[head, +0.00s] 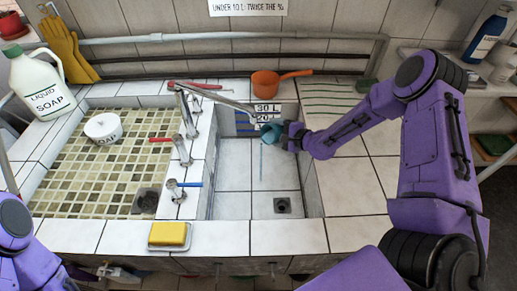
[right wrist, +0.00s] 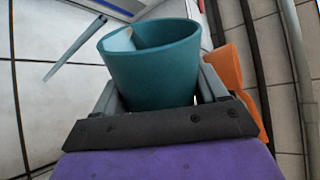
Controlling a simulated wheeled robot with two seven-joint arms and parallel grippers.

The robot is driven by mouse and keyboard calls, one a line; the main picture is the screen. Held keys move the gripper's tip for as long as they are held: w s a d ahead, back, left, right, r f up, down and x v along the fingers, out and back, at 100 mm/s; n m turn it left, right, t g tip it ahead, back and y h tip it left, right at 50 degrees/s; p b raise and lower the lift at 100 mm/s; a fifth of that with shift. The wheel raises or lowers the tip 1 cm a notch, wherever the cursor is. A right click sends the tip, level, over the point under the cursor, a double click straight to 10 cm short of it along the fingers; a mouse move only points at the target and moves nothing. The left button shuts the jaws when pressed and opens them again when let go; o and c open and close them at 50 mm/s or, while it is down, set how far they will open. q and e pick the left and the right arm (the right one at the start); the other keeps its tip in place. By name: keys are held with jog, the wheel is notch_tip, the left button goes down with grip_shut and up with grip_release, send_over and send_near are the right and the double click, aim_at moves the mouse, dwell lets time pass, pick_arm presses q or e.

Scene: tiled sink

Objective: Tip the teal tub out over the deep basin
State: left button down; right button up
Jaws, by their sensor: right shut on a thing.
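The teal tub (head: 268,138) is above the far part of the deep basin (head: 232,180), the right-hand one with white tiles and a drain. My right gripper (head: 284,134) is shut on the tub's wall. In the right wrist view the tub (right wrist: 155,72) sits between the fingers with its mouth showing; a pale patch lies inside the rim. A thin blue streak (head: 262,160) runs down below the tub in the head view; I cannot tell whether it is water. The tub's exact tilt is unclear. My left arm shows at the lower left, its gripper out of view.
A metal spout (head: 225,99) reaches over the deep basin close to the tub. An orange pan (head: 266,84) stands on the back ledge. A shallow mosaic basin (head: 85,165) holds a white bowl (head: 103,127). A yellow sponge (head: 169,234) lies on the front ledge.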

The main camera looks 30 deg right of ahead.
jog(key=shift+a+r+n, duration=0.1)
jog(key=shift+r+n, duration=0.2)
jog(key=shift+a+r+n+h+p, duration=0.2)
jog(key=shift+a+n+h+p, duration=0.1)
jog(key=shift+a+h, duration=0.1)
dwell(0.4)
jog(key=shift+s+a+r, duration=0.1)
jog(key=shift+a+r, duration=0.05)
jog(key=shift+a+n, duration=0.1)
jog(key=shift+n, duration=0.2)
jog(key=shift+a+r+n+h+p, duration=0.1)
jog(key=shift+r+n+h+p, duration=0.2)
jog(key=shift+h, duration=0.1)
jog(key=shift+r, duration=0.1)
